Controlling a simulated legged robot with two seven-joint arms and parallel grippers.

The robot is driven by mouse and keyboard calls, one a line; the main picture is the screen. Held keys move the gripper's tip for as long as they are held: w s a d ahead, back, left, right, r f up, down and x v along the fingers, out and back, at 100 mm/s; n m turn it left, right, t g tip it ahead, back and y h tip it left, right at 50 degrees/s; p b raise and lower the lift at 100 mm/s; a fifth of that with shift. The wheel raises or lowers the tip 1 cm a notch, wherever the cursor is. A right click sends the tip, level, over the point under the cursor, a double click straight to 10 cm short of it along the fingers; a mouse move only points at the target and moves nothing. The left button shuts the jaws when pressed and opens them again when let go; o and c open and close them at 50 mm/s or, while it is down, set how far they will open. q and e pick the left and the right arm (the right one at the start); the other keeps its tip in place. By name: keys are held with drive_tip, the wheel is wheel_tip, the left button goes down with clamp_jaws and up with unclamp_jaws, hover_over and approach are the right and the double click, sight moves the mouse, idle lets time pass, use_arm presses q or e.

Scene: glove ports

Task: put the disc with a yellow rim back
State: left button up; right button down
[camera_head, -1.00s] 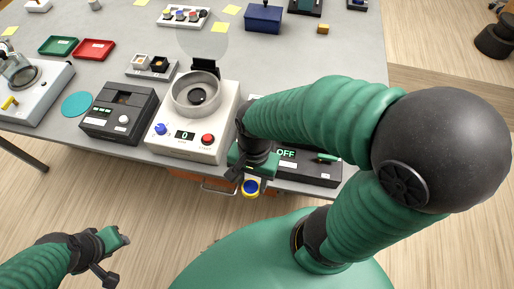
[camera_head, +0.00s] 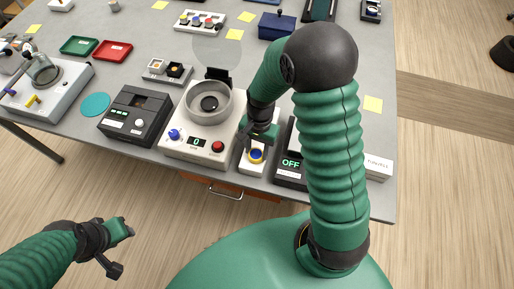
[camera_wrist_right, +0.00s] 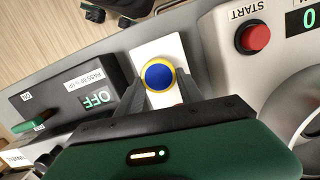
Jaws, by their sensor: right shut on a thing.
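The disc with a yellow rim and blue face (camera_head: 256,156) is at the tips of my right gripper (camera_head: 258,150), which is shut on it. It also shows in the right wrist view (camera_wrist_right: 158,76), between the two dark fingers. A narrow white block (camera_head: 250,168) lies beneath the disc; it shows in the right wrist view (camera_wrist_right: 172,47) too. I cannot tell whether the disc touches it. My left gripper (camera_head: 125,229) is away from the table at lower left, and its jaw opening is unclear.
A white machine with a round bowl (camera_head: 170,146) stands left of the block. A dark box reading OFF (camera_head: 291,163) stands close on its right. A black box (camera_head: 137,116), a teal mat (camera_head: 95,104) and red (camera_head: 113,51) and green trays (camera_head: 79,45) are farther left.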

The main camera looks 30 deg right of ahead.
sight(257, 149)
drive_tip(key=c, duration=1.1)
unclamp_jaws()
drive_tip(key=o, duration=0.4)
drive_tip(key=shift+a, duration=0.3)
drive_tip(key=shift+c, duration=0.2)
drive_tip(key=shift+a+r, duration=0.1)
drive_tip(key=shift+a, duration=0.05)
drive_tip(key=shift+r, duration=0.35)
wheel_tip(257, 149, up, 11)
drive_tip(key=d, duration=0.2)
use_arm(q)
drive_tip(key=shift+w+a+f+b, duration=0.1)
drive_tip(key=shift+a+f+b, duration=0.05)
drive_tip(key=shift+f+b, duration=0.4)
drive_tip(key=shift+a+f+b, duration=0.1)
drive_tip(key=shift+f+b, duration=0.4)
drive_tip(key=shift+f, duration=0.05)
use_arm(e)
drive_tip(key=s+a+f+n+t+h, duration=0.1)
drive_tip(key=s+a+f+n+t, duration=0.2)
drive_tip(key=a+n, duration=0.4)
drive_tip(key=shift+s+f+n, duration=0.9)
drive_tip(key=shift+f+n, duration=0.5)
drive_tip(key=shift+n, duration=0.8)
